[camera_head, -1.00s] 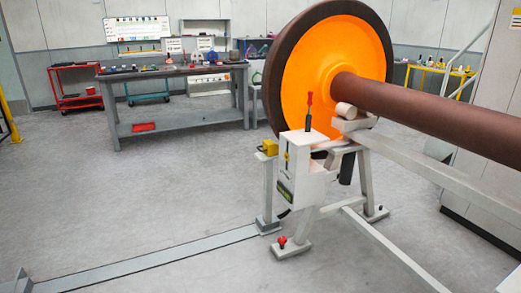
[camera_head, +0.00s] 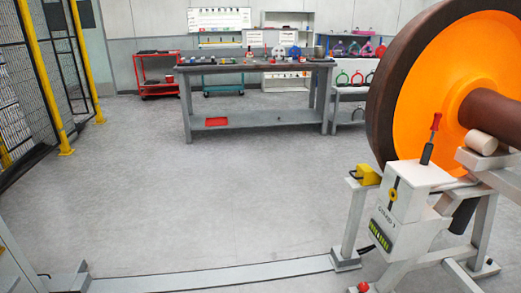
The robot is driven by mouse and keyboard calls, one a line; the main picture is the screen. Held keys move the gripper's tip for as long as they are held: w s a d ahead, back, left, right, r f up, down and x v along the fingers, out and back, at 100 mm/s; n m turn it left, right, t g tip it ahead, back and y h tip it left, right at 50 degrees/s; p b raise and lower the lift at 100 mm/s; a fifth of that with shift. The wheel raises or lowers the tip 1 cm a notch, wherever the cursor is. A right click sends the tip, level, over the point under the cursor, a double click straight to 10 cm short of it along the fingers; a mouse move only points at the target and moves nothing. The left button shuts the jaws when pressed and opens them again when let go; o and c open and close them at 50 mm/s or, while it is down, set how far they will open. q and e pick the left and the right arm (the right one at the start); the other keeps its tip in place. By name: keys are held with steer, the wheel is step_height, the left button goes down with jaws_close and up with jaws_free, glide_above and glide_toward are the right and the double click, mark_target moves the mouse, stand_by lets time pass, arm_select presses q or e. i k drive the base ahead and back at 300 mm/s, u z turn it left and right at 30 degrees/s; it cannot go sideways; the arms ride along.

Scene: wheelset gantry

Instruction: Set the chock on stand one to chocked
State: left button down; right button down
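A white stand (camera_head: 408,222) at the right carries a box labelled "STAND 1". A lever with a red grip (camera_head: 433,131) stands up from the box top, tilted slightly right. A yellow block (camera_head: 366,175) sits on the stand's left post. The large wheel (camera_head: 452,70), with an orange face and dark rim, rises behind the stand, its brown axle (camera_head: 495,112) running out to the right. A pale roller (camera_head: 481,142) lies under the axle. I cannot tell from here which part is the chock. Neither of my grippers is in view.
A grey workbench (camera_head: 255,130) with small items stands at the back, with a red cart (camera_head: 158,75) beside it. A yellow-posted mesh fence (camera_head: 48,80) is at the left. A flat floor rail (camera_head: 210,277) runs across the front. The middle floor is clear.

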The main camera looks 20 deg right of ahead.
mark_target(366, 175)
steer(key=u, duration=0.45)
steer(key=i, duration=2.5)
steer(key=z, duration=1)
steer(key=i, duration=1.3)
steer(key=z, duration=1.65)
steer(key=i, duration=0.3)
steer(key=z, duration=0.05)
